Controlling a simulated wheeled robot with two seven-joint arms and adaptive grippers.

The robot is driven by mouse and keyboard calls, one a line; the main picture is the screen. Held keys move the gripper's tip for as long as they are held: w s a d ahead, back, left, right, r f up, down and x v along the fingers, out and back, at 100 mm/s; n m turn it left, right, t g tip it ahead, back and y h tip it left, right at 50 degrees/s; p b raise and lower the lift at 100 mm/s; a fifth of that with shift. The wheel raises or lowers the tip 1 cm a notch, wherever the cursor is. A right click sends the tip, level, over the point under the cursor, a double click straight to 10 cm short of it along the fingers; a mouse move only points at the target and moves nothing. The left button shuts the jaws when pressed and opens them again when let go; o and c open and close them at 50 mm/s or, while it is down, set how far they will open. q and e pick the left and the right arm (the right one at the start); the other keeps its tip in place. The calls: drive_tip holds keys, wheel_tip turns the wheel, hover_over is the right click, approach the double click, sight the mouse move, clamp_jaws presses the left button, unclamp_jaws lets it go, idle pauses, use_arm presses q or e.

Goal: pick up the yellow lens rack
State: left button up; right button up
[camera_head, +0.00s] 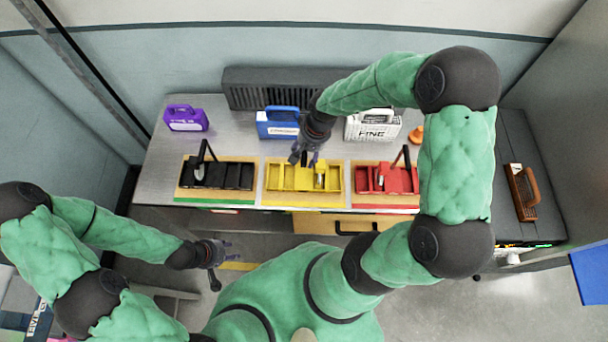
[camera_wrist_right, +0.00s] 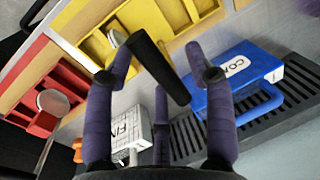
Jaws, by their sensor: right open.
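The yellow lens rack (camera_head: 273,178) sits on the middle mat of the bench, between a black rack and a red rack. It also shows at the top of the right wrist view (camera_wrist_right: 90,45), where a round pale disc (camera_wrist_right: 117,38) lies in it. Its black handle (camera_wrist_right: 158,67) sticks up between my right gripper's spread fingers. My right gripper (camera_head: 304,158) is open above the rack's back edge, and I see no finger closed on the handle. My left gripper (camera_head: 222,263) is away from the rack, in front of the bench at lower left, open and empty.
The black rack (camera_head: 218,176) and red rack (camera_head: 385,180) stand close on either side, with upright handles. Behind are a purple case (camera_head: 186,119), a blue case (camera_head: 277,124), a white case (camera_head: 373,126) and a dark grille (camera_head: 270,88). An orange object (camera_head: 416,135) is at right.

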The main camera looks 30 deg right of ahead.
drive_tip(key=shift+f, duration=0.35)
drive_tip(key=shift+a, duration=0.1)
drive_tip(key=shift+c, duration=0.3)
clamp_jaws()
drive_tip(key=shift+r, duration=0.15)
